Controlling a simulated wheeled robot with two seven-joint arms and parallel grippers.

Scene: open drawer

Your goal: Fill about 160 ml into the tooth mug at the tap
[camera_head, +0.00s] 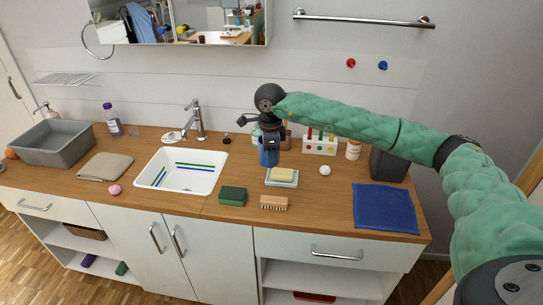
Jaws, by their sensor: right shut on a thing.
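My right gripper (268,136) reaches in from the right over the back of the counter, pointing down. It is shut on a blue mug (268,155), which looks upright; the fingers and wrist hide part of it. The mug is right of the sink and behind the soap dish. I cannot tell whether it touches the counter or what is inside. The chrome tap (199,121) stands at the back edge of the white sink (176,185), left of the mug. No water stream is visible. My left gripper is not in view.
A yellow soap on a dish (282,183), a green sponge (233,196) and a brush (274,203) lie in front of the mug. A toothbrush rack (320,147) and white bottles stand right of it. A small dark object (226,139) sits between tap and mug.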

